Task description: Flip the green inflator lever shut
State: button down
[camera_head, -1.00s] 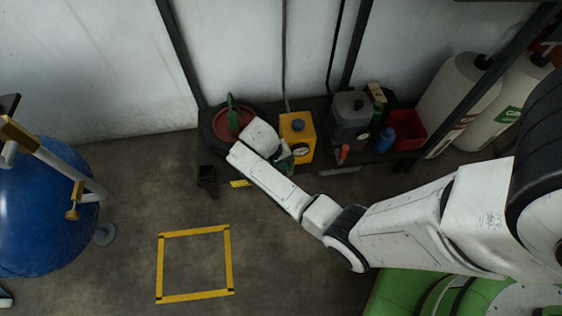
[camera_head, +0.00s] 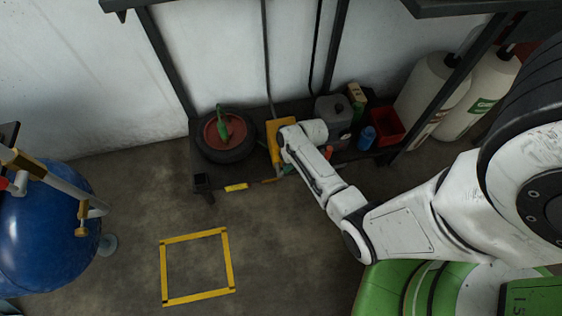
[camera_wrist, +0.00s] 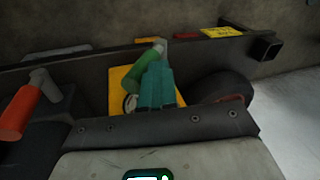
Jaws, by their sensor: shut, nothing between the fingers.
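The green inflator lever (camera_wrist: 137,57) shows in the wrist view in front of the yellow inflator (camera_wrist: 119,92), on a grey pivot (camera_wrist: 161,46). It slants down to the left from the pivot. My gripper (camera_wrist: 155,84) has its teal fingers together and empty. The fingers overlap the lever's right side in this view; I cannot tell whether they touch it. In the head view my arm covers part of the yellow inflator (camera_head: 273,140) and hides the lever. Only a bit of my teal gripper shows there, low by the shelf's front edge.
A grey canister (camera_head: 333,112), blue bottle (camera_head: 367,138) and red bin (camera_head: 386,125) stand right. An orange lever (camera_wrist: 15,112) is left in the wrist view.

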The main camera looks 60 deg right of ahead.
jog(key=s+d+f+t+y+b, duration=0.2)
jog(key=s+d+f+t+b, duration=0.1)
jog(key=s+f+b, duration=0.1)
jog(key=shift+d+t+y+b, duration=0.15)
jog(key=shift+t+y+b, duration=0.25)
jog(key=shift+b, duration=0.2)
jog(key=shift+s, duration=0.15)
dwell(0.4)
